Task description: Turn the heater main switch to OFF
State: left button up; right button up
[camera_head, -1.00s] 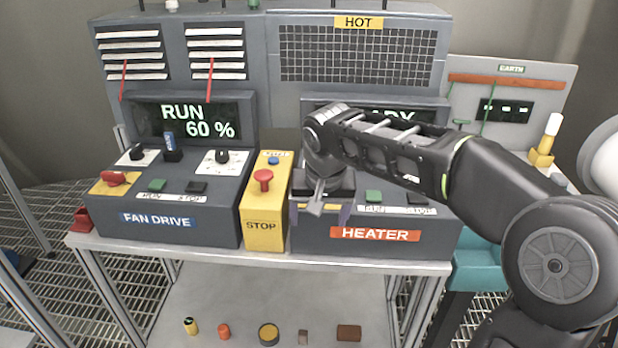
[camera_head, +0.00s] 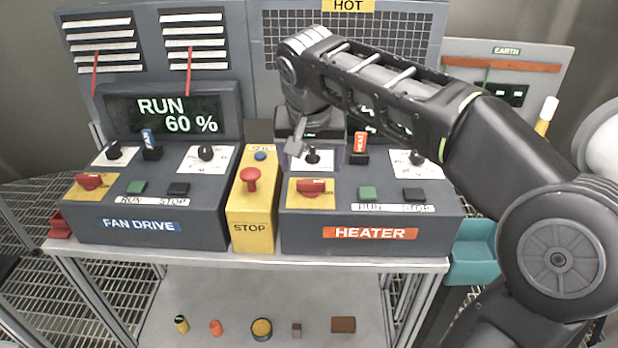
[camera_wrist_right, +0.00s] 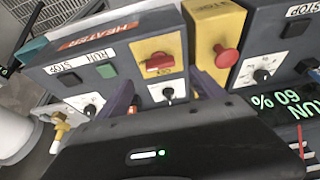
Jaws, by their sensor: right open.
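The heater main switch (camera_head: 311,187) is a red handle on a yellow plate, on the left of the heater desk. Its handle lies about horizontal in the head view. It also shows in the right wrist view (camera_wrist_right: 158,62), between and beyond my purple fingertips. My right gripper (camera_head: 316,153) is open and empty, behind and above the switch in the head view, over a black knob on a white plate (camera_head: 312,158). In the wrist view the right gripper (camera_wrist_right: 163,94) touches nothing that I can make out. My left gripper is out of view.
The yellow stop box (camera_head: 252,215) with a red button stands just left of the heater desk. The green run button (camera_head: 367,194) and black stop button (camera_head: 414,195) are to the right. The fan drive desk (camera_head: 140,225) has a similar red switch (camera_head: 91,181). Small objects lie below.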

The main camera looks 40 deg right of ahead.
aim_at(311, 182)
jog(key=shift+p+x, duration=0.5)
jog(key=shift+x, duration=3.45)
jog(key=shift+c, duration=0.6)
jog(key=c, duration=1.2)
jog(key=shift+c, duration=0.2)
